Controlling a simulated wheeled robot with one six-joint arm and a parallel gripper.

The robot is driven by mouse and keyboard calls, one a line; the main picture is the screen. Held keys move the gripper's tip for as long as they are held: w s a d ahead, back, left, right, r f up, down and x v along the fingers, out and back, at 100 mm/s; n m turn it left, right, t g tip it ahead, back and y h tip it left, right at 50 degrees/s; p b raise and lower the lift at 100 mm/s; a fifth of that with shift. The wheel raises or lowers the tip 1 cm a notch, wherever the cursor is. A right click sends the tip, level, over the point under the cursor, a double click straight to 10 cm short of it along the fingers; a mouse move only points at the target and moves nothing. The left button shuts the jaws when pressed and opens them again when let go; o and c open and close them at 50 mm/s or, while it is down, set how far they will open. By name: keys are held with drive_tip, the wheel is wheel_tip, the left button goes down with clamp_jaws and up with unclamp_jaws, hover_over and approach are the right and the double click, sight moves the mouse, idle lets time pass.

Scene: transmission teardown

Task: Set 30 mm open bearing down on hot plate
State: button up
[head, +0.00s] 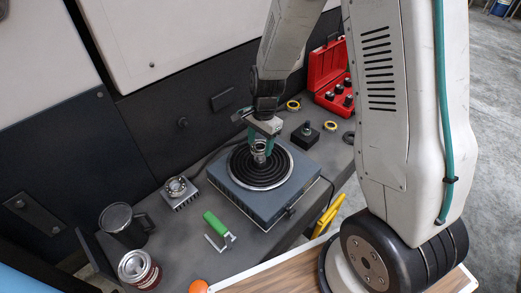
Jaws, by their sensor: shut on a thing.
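The hot plate (237,190) is a blue-grey box with a black spiral coil on top, standing on the dark bench. My gripper (260,151) reaches down over the coil, toward its far right part. Its green-tipped fingers are shut on a small metal ring, the 30 mm open bearing (259,156). The bearing is partly hidden by the fingers. I cannot tell whether it touches the coil or hangs just above it.
Left of the hot plate lie a finned block with a metal ring (178,190), a green-handled tool (217,226), a dark mug (121,222) and a tin (138,268). Behind are yellow rings (293,105), a black block (305,136) and a red case (329,75).

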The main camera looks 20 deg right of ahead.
drive_tip(key=shift+f, duration=1.75)
drive_tip(key=o, duration=1.1)
drive_tip(key=shift+f, duration=0.15)
wheel_tip(320, 180, up, 12)
drive_tip(key=d, duration=0.2)
drive_tip(key=s+r+n+t, duration=0.1)
drive_tip(key=s+r+n, duration=0.5)
drive_tip(key=s+r, duration=0.55)
drive_tip(key=s+r+n, duration=0.3)
drive_tip(key=s, duration=0.4)
drive_tip(key=s+d+r+n+h, duration=0.1)
drive_tip(key=s+r+n, duration=0.3)
drive_tip(key=s, duration=0.2)
drive_tip(key=shift+s+r+n+t, duration=0.25)
drive_tip(key=shift+s+n+t, duration=0.05)
drive_tip(key=shift+s+t, duration=0.1)
